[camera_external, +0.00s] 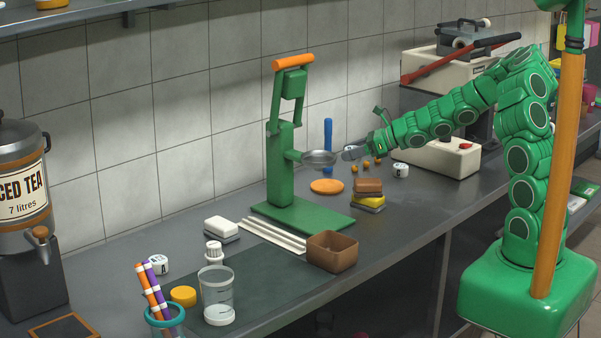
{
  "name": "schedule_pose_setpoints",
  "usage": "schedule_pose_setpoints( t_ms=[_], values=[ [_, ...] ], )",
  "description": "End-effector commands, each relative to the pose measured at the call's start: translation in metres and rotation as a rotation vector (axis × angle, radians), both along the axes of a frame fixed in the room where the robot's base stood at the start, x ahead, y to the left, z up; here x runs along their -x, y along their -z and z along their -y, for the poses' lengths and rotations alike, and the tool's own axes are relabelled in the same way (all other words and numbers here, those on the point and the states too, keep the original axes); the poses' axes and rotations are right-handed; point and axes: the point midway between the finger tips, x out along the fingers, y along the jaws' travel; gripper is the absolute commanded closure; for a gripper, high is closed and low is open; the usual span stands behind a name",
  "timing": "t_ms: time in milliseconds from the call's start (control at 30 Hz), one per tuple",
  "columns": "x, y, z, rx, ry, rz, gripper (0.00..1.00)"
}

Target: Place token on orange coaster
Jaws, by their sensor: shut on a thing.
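The orange coaster (327,186) lies flat on the grey counter, right of the green press, and is bare on top. My gripper (353,152) is above the counter, up and right of the coaster, beside the press's metal pan. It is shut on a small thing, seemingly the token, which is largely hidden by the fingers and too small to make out.
The green press (283,150) with its metal pan (319,158) stands left of my gripper. A blue-handled tool (328,140) stands behind. Small orange balls (366,163), a white marked piece (401,170) and stacked sponges (368,194) are close by. A brown box (332,251) stands in front.

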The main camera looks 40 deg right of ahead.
Motion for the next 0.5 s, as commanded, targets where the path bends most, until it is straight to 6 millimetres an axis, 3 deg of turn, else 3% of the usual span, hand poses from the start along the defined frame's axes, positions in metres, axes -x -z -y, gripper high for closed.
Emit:
schedule_pose_setpoints(
  t_ms=[500],
  values=[
    [-0.067, 0.035, 0.006, 0.002, 0.0, 0.001, 0.72]
  ],
)
